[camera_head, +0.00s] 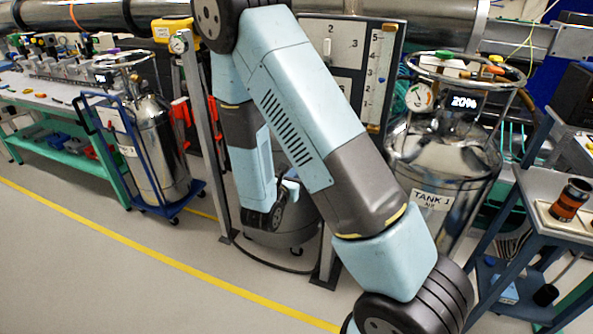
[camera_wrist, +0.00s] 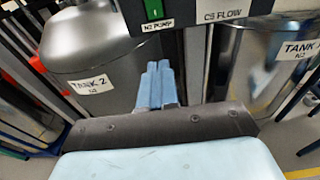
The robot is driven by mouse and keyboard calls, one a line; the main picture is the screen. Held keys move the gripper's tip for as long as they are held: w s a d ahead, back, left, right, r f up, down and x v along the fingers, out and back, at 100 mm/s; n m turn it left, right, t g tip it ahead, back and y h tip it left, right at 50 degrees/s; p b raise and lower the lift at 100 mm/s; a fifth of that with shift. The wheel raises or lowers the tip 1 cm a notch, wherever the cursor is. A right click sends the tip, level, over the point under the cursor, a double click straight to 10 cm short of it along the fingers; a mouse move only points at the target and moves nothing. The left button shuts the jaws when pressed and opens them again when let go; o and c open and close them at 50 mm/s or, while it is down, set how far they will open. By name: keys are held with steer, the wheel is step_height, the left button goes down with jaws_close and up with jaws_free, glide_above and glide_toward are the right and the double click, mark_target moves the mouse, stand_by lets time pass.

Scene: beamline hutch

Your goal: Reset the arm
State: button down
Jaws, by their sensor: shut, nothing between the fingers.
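My arm rises from the lower right of the head view, bends at the top and folds down in the middle, in front of a panel. My gripper shows in the wrist view (camera_wrist: 158,67), with its light-blue fingers together and nothing between them. It points at the gap between Tank 2 (camera_wrist: 92,55) on the left and Tank 1 (camera_wrist: 262,55) on the right, below a dark panel edge with a green switch (camera_wrist: 153,10) marked N2 PUMP. In the head view my forearm largely hides the gripper's end.
In the head view, Tank 1 (camera_head: 447,160) with a gauge and 20% display stands right of my arm. A white panel (camera_head: 345,60) is behind it. A tank on a blue cart (camera_head: 160,150) and a bench (camera_head: 50,100) are left. A side table (camera_head: 540,185) stands right. Floor is clear at lower left.

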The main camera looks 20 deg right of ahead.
steer(key=s+d+r+m+g+h, duration=0.2)
steer(key=s+d+r+m+g, duration=1.05)
steer(key=r+m, duration=0.35)
steer(key=s+a+r+m+t+y, duration=0.2)
steer(key=s+a+r+m+y, duration=0.1)
steer(key=s+r+m+y, duration=0.3)
steer(key=s+a+r+m+t+y, duration=0.3)
steer(key=s+a+r+m+y, duration=0.1)
steer(key=s+r+m+y, duration=0.2)
steer(key=shift+s+r+m, duration=0.3)
steer(key=shift+s+r, duration=0.3)
steer(key=shift+s, duration=0.55)
